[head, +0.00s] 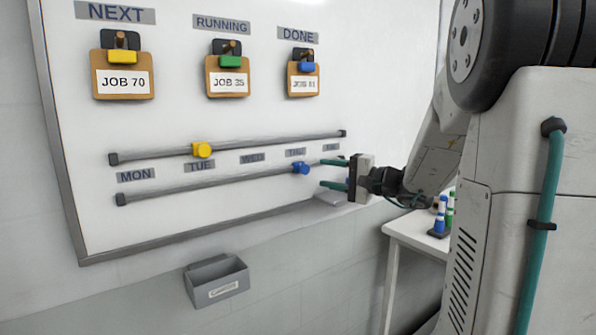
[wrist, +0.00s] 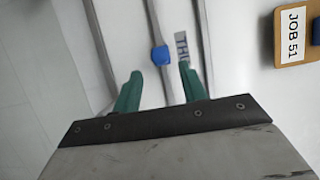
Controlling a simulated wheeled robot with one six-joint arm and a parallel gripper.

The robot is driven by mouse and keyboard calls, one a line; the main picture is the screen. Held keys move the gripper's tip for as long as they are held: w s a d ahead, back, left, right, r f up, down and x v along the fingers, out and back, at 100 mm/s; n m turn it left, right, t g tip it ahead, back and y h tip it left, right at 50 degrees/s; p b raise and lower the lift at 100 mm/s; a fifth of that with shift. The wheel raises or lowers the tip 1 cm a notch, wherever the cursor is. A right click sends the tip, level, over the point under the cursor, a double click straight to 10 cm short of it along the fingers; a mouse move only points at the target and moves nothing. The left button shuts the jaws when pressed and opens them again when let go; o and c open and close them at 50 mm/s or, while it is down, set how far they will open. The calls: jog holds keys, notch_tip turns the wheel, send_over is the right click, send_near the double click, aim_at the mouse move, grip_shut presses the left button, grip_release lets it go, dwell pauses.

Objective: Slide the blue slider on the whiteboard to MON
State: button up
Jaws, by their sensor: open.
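The blue slider (head: 301,168) is on the lower rail (head: 220,184) of the whiteboard, just below the THU label (head: 295,152). The MON label (head: 136,175) is near the left ends of the rails. My gripper (head: 333,173) is open, with its green fingers to the right of the blue slider and pointing left toward it. In the wrist view the blue slider (wrist: 160,55) lies ahead of the gap between the two fingers (wrist: 160,83), apart from both. Nothing is between the fingers except the rail behind them.
A yellow slider (head: 202,149) sits on the upper rail (head: 260,143) near TUE. Job cards on clips (head: 124,80) hang above. A grey bin (head: 217,281) is on the wall below the board. A white table (head: 415,232) with blue and green items stands right. The lower rail left of the blue slider is clear.

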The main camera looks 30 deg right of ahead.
aim_at(307, 170)
jog(key=x, duration=0.7)
jog(key=shift+w+a, duration=0.1)
jog(key=shift+w, duration=0.1)
grip_shut()
